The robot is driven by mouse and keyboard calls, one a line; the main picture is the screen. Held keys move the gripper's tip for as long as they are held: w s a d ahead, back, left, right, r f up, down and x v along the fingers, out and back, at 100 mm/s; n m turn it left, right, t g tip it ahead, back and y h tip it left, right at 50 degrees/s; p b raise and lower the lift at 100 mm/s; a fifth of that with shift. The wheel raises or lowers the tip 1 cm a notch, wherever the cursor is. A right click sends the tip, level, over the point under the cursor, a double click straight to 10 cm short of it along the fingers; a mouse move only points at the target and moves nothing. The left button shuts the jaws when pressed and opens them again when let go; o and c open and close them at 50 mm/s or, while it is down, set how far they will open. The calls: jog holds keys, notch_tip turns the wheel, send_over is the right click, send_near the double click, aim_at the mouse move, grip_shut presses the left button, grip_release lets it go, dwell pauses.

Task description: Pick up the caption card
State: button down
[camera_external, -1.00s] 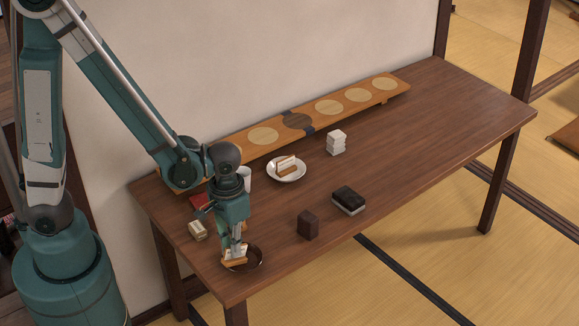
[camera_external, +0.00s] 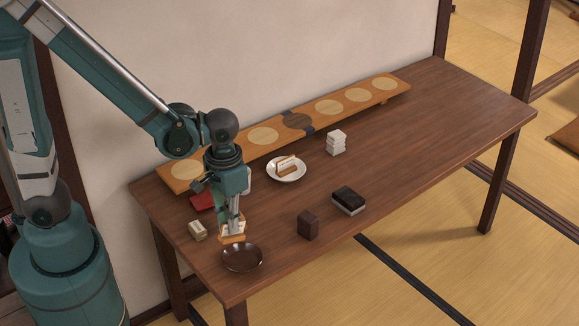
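My gripper (camera_external: 233,222) points down above the near left part of the table. It is shut on a small white card with a light wooden base (camera_external: 232,238), which looks like a caption card. The held card is just above and behind a dark brown round dish (camera_external: 242,258), apart from it as far as I can tell. A similar white and wooden piece (camera_external: 287,170) lies on a white plate (camera_external: 299,175) farther back. Any writing is too small to read. My fingers partly hide the held card.
A long wooden board (camera_external: 228,147) with pale round spots runs along the wall. A red item (camera_external: 202,201), a cream block (camera_external: 197,230), a dark brown block (camera_external: 308,225), a black-topped block (camera_external: 348,200) and a white stack (camera_external: 336,142) stand around. The table's right half is clear.

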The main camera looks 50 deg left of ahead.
aim_at(237, 237)
jog(key=shift+r, duration=0.3)
jog(key=shift+f, duration=0.15)
dwell(0.5)
jog(key=shift+w+f+t+b, duration=0.15)
jog(key=shift+f+t+b, duration=0.15)
jog(key=shift+t, duration=0.3)
jog(key=shift+w+f+t+b, duration=0.1)
jog(key=shift+w+t+b, duration=0.15)
jog(key=shift+t, duration=0.35)
jog(key=shift+w+t+b, duration=0.2)
jog(key=shift+t+b, duration=0.1)
jog(key=shift+t, duration=0.4)
jog(key=shift+f+b, duration=1)
jog(key=shift+f, duration=1.85)
jog(key=shift+f, duration=0.1)
